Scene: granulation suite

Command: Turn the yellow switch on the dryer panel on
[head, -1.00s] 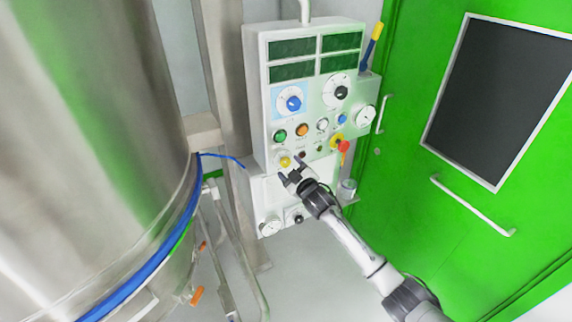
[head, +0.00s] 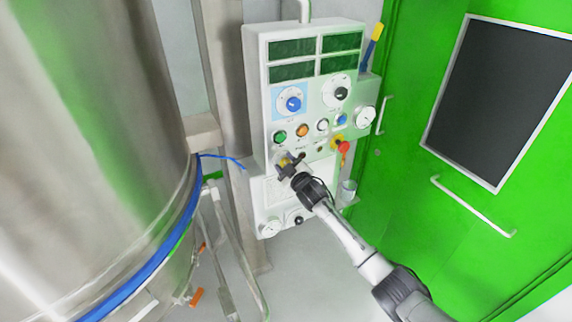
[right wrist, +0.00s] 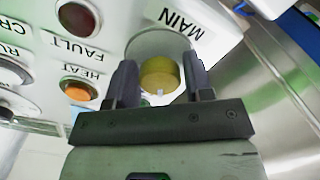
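The grey dryer panel (head: 262,100) stands upright in the middle of the head view. The yellow switch (right wrist: 160,75) sits on a round pale plate beside the word MAIN in the right wrist view. In the head view the switch is mostly covered by my right gripper (head: 288,163) at the panel's lower left. My right gripper (right wrist: 160,85) is open, with one dark finger on each side of the yellow switch. The gaps are very narrow, and I cannot tell whether either finger touches it. My left gripper is not in view.
Nearby are an orange HEAT button (right wrist: 77,90), a dark red FAULT lamp (right wrist: 77,18) and a red knob on yellow (head: 342,147). A large steel vessel (head: 90,130) stands left. A green door (head: 410,190) is right of the panel.

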